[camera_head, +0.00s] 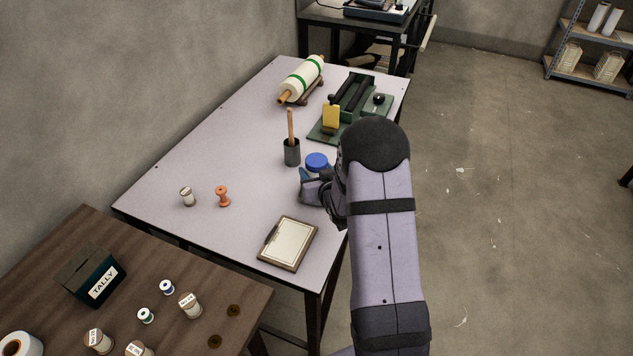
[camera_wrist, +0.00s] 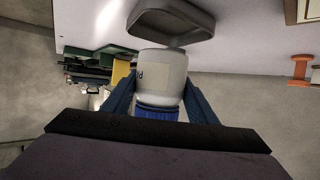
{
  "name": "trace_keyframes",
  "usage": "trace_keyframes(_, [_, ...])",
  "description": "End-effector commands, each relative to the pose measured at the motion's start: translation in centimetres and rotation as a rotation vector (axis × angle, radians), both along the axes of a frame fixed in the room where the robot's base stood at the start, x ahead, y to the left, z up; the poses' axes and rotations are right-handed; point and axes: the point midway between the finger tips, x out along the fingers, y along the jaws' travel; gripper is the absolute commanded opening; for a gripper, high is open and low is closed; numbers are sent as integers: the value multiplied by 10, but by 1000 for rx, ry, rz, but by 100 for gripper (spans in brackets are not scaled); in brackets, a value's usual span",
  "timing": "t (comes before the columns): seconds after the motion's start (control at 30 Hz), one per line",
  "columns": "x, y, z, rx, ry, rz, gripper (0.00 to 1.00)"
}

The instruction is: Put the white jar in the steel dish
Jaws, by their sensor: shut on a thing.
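The white jar has a blue lid (camera_head: 316,161). In the wrist view the jar (camera_wrist: 163,72) is between my gripper's two blue fingers (camera_wrist: 160,100), with its lid toward me. My gripper (camera_head: 313,186) is shut on the jar, over the right part of the pale table. The steel dish (camera_wrist: 172,20) is a grey, shallow tray just beyond the jar's far end in the wrist view. The jar's end overlaps the dish's edge there; I cannot tell whether they touch.
A dark cup with a wooden handle (camera_head: 291,150) stands left of the jar. A green device (camera_head: 352,100) and roller (camera_head: 302,78) lie behind. A clipboard (camera_head: 288,243), an orange spool (camera_head: 223,196) and a pale spool (camera_head: 187,196) lie nearer. The table's left middle (camera_head: 200,160) is clear.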

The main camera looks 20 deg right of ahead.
Motion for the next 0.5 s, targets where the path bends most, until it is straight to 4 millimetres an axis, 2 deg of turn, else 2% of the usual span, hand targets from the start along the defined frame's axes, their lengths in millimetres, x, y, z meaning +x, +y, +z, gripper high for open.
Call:
trace_keyframes(0.17, [1,0,-2,-1,-4,0,18])
trace_keyframes(0.5, [1,0,-37,-1,-3,-1,18])
